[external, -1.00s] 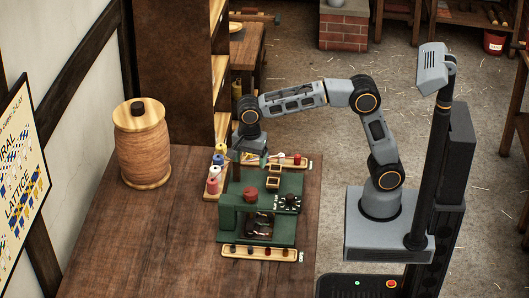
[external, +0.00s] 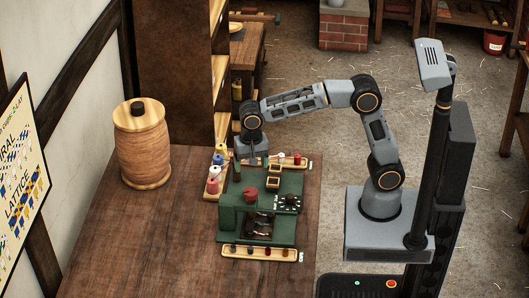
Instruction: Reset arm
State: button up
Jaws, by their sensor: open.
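My gripper (external: 252,158) hangs at the end of my arm, pointing down above the back part of the green machine (external: 228,216). The jaws are small in this view and stand open, with nothing visible held between them. The green machine sits on the wooden table and has a red knob (external: 250,194), a dark dial (external: 288,203) and small yellow-framed squares (external: 273,182) on it. The inside of its dark front opening is hard to make out.
A rack of spools (external: 214,172) stands left of the machine. The table's front left (external: 140,250) is clear.

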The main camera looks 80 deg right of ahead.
jog(key=s+d+f+n+t, duration=0.1)
jog(key=s+d+n, duration=0.3)
jog(key=s+n, duration=0.3)
jog(key=s+d+f+n+t, duration=0.1)
jog(key=s+d+n, duration=0.3)
jog(key=s, duration=0.8)
jog(key=n+t, duration=0.1)
jog(key=n, duration=0.1)
jog(key=shift+f+n+t, duration=0.3)
jog(key=shift+n, duration=0.1)
jog(key=shift+d, duration=0.1)
